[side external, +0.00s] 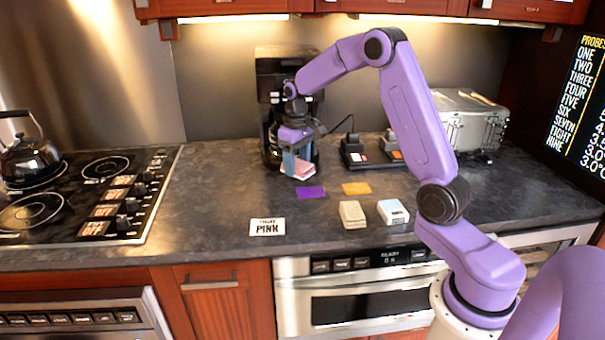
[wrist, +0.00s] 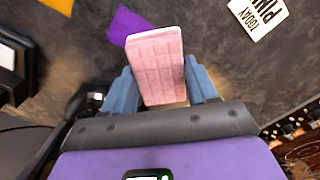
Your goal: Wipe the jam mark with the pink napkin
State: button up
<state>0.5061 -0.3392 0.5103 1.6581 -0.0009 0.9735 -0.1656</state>
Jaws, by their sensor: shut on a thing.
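My gripper (side external: 291,160) is shut on the pink napkin (side external: 300,171), a thick folded pad, in front of the coffee maker. In the wrist view the napkin (wrist: 157,62) sits between the two blue fingers of my gripper (wrist: 163,88). A flat purple patch (side external: 311,192), which looks like the jam mark, lies on the dark counter just in front and to the right of the napkin. The purple patch (wrist: 127,25) also shows in the wrist view, partly behind the napkin. The napkin looks held above the counter, apart from the patch.
An orange patch (side external: 356,188) lies right of the purple one. A beige block (side external: 352,214) and a white block (side external: 392,211) stand nearer the front edge. A card reading "TODAY PINK" (side external: 267,227) lies front left. The black coffee maker (side external: 272,75) stands behind my gripper.

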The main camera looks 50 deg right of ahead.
aim_at(296, 193)
jog(key=shift+w+d, duration=0.45)
jog(key=shift+f, duration=3.85)
jog(key=shift+s+d+f, duration=0.15)
jog(key=shift+s+d, duration=0.35)
jog(key=shift+d, duration=0.05)
jog(key=shift+s+d, duration=2.4)
jog(key=shift+w+a, duration=3)
jog(key=shift+r, duration=4.1)
